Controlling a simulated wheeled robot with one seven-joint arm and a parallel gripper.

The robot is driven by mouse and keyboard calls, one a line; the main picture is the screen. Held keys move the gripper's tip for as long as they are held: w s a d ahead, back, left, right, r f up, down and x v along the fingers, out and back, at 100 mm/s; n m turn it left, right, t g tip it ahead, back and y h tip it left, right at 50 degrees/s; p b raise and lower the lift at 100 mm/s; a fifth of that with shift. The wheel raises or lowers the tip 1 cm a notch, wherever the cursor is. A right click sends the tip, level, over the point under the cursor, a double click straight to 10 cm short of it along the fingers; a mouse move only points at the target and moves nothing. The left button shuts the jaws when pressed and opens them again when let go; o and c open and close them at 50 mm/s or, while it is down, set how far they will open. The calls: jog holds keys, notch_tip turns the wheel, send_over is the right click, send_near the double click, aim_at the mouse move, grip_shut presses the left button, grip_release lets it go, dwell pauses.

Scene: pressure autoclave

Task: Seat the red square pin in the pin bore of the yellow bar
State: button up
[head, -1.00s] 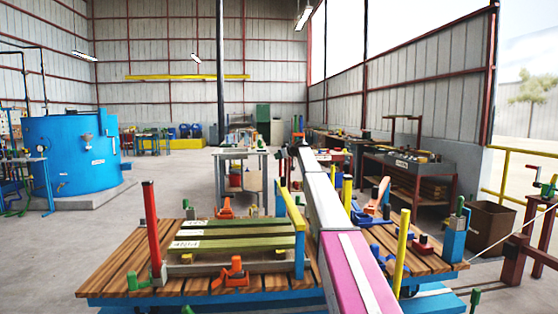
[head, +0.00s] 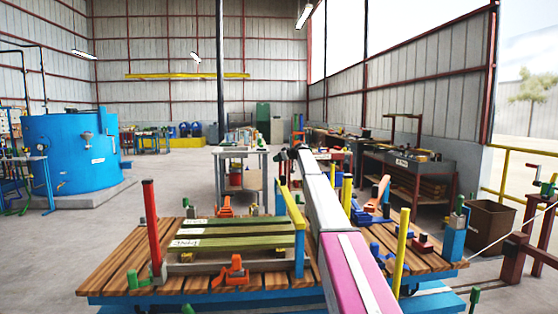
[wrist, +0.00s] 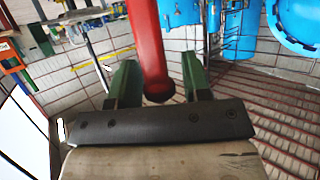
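My gripper (wrist: 158,80) shows in the wrist view with two dark green fingers standing apart; in the head view my arm hides it. A red bar (wrist: 151,45) with a dark end lies between the fingers and runs out of the top of the picture. I cannot tell whether the fingers press on it. The yellow bar (head: 292,208) shows in the head view left of my arm, by a blue upright at the right end of the green slats. A small red block (head: 423,246) with a dark knob sits on the right of the table. The bore is not discernible.
The slatted wooden table (head: 120,277) carries green slats (head: 240,243), an orange clamp (head: 233,270), a tall red post (head: 151,225) at left and a yellow post (head: 402,245) at right. A blue tank (head: 70,150) stands at the far left. Open floor lies left of the table.

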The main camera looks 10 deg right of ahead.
jog(key=shift+r, duration=0.1)
jog(key=shift+s+d+r, duration=0.1)
jog(key=shift+r, duration=0.4)
jog(key=v, duration=0.7)
